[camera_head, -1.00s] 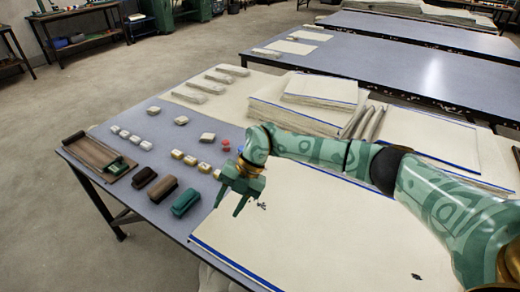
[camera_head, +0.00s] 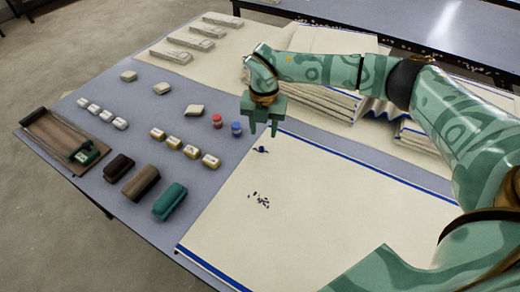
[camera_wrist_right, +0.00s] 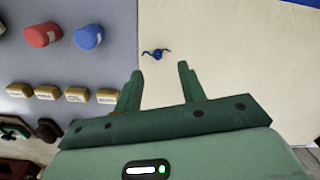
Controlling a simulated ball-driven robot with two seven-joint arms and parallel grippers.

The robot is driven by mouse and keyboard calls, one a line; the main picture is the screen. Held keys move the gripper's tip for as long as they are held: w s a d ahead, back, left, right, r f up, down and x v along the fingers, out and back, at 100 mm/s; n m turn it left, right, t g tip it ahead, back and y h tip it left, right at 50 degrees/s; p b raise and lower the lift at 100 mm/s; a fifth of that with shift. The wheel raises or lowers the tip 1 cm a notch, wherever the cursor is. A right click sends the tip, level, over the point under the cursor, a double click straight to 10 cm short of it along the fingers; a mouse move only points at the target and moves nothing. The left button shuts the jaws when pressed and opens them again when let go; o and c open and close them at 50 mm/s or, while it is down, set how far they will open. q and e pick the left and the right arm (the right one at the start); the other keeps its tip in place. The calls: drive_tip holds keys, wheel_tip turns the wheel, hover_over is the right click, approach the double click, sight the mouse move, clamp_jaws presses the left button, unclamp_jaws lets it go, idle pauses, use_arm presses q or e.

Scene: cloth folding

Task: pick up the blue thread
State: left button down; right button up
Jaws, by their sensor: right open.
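The blue thread (camera_head: 261,150) is a small dark-blue tangle lying on the cream cloth, near the cloth's left edge. It also shows in the right wrist view (camera_wrist_right: 156,53), with two thin ends spreading sideways. My right gripper (camera_head: 263,131) points down over that area, open and empty. In the right wrist view its two fingertips (camera_wrist_right: 159,71) are apart, and the thread shows just beyond the gap between them. I cannot tell the exact height of the fingers above the cloth. My left gripper is not in view.
Dark specks (camera_head: 258,200) lie on the cloth. Stacked cloth (camera_head: 320,95) is behind.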

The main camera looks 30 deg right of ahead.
sight(262, 147)
wheel_tip(262, 147, down, 2)
drive_tip(key=shift+a+f+b, duration=0.1)
drive_tip(key=shift+f+b, duration=0.05)
drive_tip(key=shift+b, duration=0.15)
drive_tip(key=f+b, duration=0.2)
drive_tip(key=f, duration=0.3)
drive_tip(key=shift+a, duration=0.2)
drive_tip(key=shift+r, duration=0.15)
drive_tip(key=shift+c, duration=0.9)
drive_tip(key=c, duration=0.7)
